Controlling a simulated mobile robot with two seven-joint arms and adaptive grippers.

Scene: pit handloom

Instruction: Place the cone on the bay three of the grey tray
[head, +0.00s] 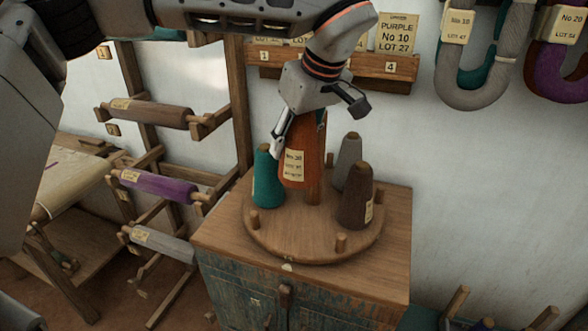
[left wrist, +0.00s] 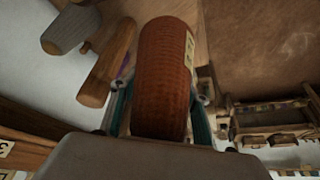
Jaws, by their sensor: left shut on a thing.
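My left gripper (head: 305,122) is shut on an orange-red cone (head: 298,160) with a cream label. The cone is upright in the head view, just above or on the round wooden stand (head: 310,250); I cannot tell whether its base touches. The cone also fills the middle of the left wrist view (left wrist: 165,75), between the fingers. A teal cone (head: 266,180) stands close to its left. A grey cone (head: 348,165) and a dark brown cone (head: 356,197) stand to the right. I see no grey tray. My right gripper is not in view.
The stand sits on a worn blue-green wooden cabinet (head: 300,300); short pegs rise from its rim. A wooden wall rack (head: 350,68) with numbered slots hangs behind. Yarn hanks (head: 480,75) hang at upper right. A frame with yarn rolls (head: 155,186) stands left.

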